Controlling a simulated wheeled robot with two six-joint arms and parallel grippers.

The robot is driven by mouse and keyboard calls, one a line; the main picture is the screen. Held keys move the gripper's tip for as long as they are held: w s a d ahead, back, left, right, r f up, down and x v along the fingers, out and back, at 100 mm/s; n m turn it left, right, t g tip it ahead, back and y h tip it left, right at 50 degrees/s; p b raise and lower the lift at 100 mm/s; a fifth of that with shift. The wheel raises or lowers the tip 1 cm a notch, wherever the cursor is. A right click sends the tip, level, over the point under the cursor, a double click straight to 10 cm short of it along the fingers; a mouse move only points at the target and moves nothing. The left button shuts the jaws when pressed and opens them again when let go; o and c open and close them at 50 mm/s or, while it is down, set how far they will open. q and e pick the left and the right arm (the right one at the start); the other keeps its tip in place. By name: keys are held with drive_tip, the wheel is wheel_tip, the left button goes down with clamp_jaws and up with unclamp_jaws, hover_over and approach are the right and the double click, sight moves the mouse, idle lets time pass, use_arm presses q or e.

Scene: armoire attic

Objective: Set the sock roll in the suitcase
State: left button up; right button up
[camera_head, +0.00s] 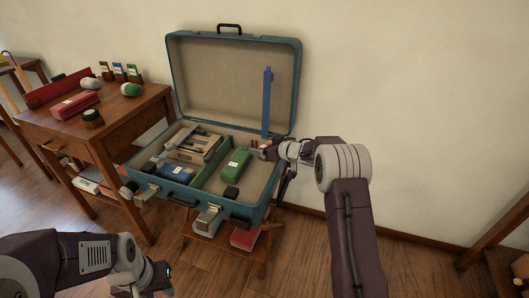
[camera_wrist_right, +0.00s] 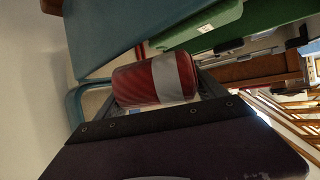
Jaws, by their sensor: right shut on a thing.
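The open teal suitcase (camera_head: 283,85) stands on a low wooden stand, its lid raised against the wall. My right gripper (camera_head: 264,150) is over the right side of the suitcase's open base. In the right wrist view it is shut on a red sock roll (camera_wrist_right: 155,80) with a pale band. The roll is between the fingers; in the head view it is mostly hidden by the gripper. A green case (camera_head: 236,165) lies in the suitcase just left of the gripper. My left gripper (camera_head: 150,283) is low at the bottom left, away from the suitcase, its jaws unclear.
A blue strap (camera_head: 267,100) stands against the lid. A wooden side table (camera_head: 118,112) with several small items is at the left.

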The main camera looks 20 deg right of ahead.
drive_tip(key=shift+r, duration=0.2)
drive_tip(key=shift+f, duration=0.1)
drive_tip(key=shift+f, duration=0.5)
drive_tip(key=o, duration=1.3)
drive_tip(key=shift+r, duration=0.1)
